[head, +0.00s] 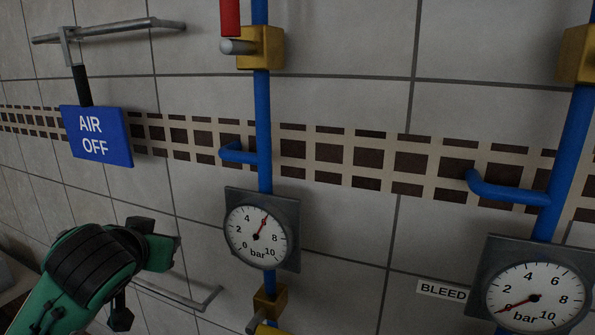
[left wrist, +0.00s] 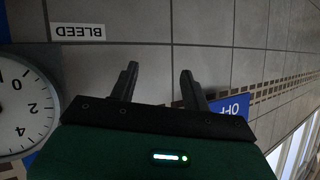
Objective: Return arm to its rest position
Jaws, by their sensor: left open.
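My left arm is green with black parts and comes in from the lower left of the head view. Its left gripper (head: 146,280) is in front of the tiled wall, below the blue AIR OFF sign (head: 97,136). In the left wrist view the left gripper (left wrist: 159,70) has its two dark fingers spread apart. My right gripper does not show.
A blue pipe (head: 263,110) with a gauge (head: 258,234) reading about 6 bar runs down the wall. A second pipe (head: 568,140) has a gauge (head: 535,298) near zero, beside a BLEED label (head: 442,290). A lower rail (head: 180,298) is close to the left gripper.

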